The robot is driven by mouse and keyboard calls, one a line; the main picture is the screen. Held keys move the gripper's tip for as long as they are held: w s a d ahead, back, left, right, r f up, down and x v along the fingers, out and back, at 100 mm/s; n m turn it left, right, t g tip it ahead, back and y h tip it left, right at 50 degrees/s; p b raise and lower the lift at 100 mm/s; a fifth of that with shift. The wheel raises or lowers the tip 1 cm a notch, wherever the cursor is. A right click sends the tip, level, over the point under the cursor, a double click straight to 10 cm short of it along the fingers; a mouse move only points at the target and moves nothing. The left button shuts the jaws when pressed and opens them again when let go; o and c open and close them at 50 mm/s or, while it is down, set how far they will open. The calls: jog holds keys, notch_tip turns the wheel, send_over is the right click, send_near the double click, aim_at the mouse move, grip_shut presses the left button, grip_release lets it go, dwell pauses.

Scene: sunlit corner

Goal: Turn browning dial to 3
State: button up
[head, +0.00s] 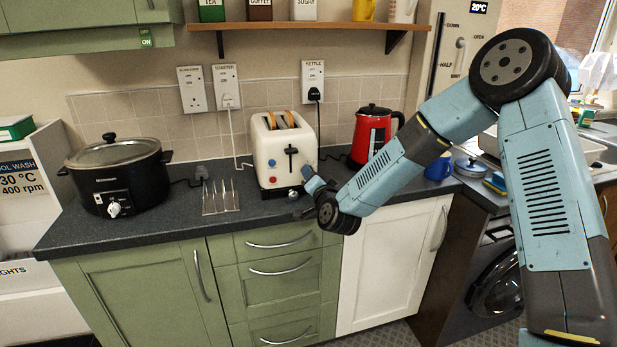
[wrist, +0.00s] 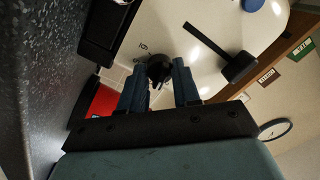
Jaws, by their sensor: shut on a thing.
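The cream toaster (head: 265,157) stands on the dark worktop with two browned slices in its top slots. Its black lever is on the front, and it also shows in the wrist view (wrist: 238,66). The browning dial (wrist: 158,68) is a dark round knob low on the toaster's front. My gripper (wrist: 161,78) has its two blue fingers on either side of the dial, shut on it. In the head view my gripper (head: 299,191) reaches the toaster's lower right front.
A metal rack (head: 221,203) stands left of the toaster, and a black slow cooker (head: 118,175) farther left. A red kettle (head: 371,136) stands behind my arm to the right, with a blue mug (head: 438,168) beyond. A shelf (head: 300,27) hangs above.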

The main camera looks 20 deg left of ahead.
jog(key=shift+f, duration=0.15)
jog(key=o, duration=1.1)
jog(key=shift+c, duration=0.2)
jog(key=shift+s+d, duration=0.1)
jog(key=v, duration=1.3)
jog(key=shift+s+d, duration=0.25)
